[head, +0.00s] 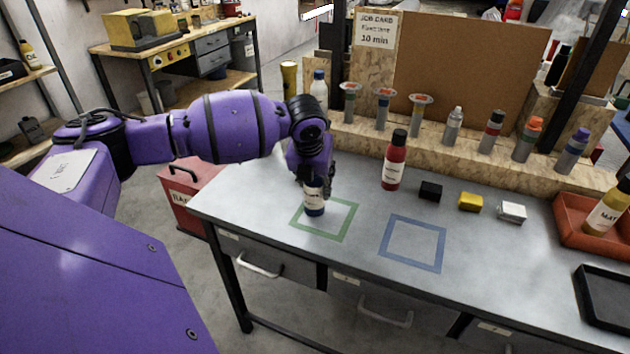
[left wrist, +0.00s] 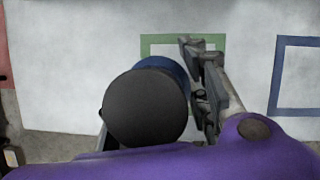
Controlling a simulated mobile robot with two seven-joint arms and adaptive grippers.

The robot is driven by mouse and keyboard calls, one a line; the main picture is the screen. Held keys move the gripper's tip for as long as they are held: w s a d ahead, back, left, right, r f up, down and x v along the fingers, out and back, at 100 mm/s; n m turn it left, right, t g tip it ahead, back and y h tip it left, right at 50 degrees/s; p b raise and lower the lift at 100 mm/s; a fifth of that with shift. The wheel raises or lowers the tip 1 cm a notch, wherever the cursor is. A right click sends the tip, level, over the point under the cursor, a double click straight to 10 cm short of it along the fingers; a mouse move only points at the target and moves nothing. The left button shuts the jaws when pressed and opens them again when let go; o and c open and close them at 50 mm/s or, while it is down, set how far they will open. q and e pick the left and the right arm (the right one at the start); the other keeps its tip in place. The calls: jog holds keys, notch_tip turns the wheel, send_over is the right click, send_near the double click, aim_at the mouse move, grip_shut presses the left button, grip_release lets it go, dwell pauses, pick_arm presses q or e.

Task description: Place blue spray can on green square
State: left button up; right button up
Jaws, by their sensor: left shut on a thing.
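The blue spray can (head: 314,199) has a white label and a blue lower band. It is upright in the head view, at the left part of the green square (head: 347,223). I cannot tell whether its base touches the table. My left gripper (head: 314,178) is shut on the can from above and hides its top. In the left wrist view the can's dark round cap (left wrist: 146,107) is between the fingers, with a strip of blue body (left wrist: 168,68) behind it. The green outline (left wrist: 150,40) shows just beyond the can. My right gripper is not in view.
A blue square outline (head: 412,243) lies to the right on the grey table. A red spray can (head: 394,161) stands behind, with black (head: 430,191), yellow (head: 470,202) and white (head: 512,211) blocks to its right. A red tray (head: 572,236) and a black tray (head: 603,300) are at far right.

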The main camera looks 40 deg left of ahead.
pick_arm(q)
jog(key=shift+f, duration=0.1)
jog(key=o, duration=1.3)
jog(key=shift+f, duration=0.1)
jog(key=p+v, duration=0.1)
jog(key=v, duration=1.1)
jog(key=shift+d, duration=0.1)
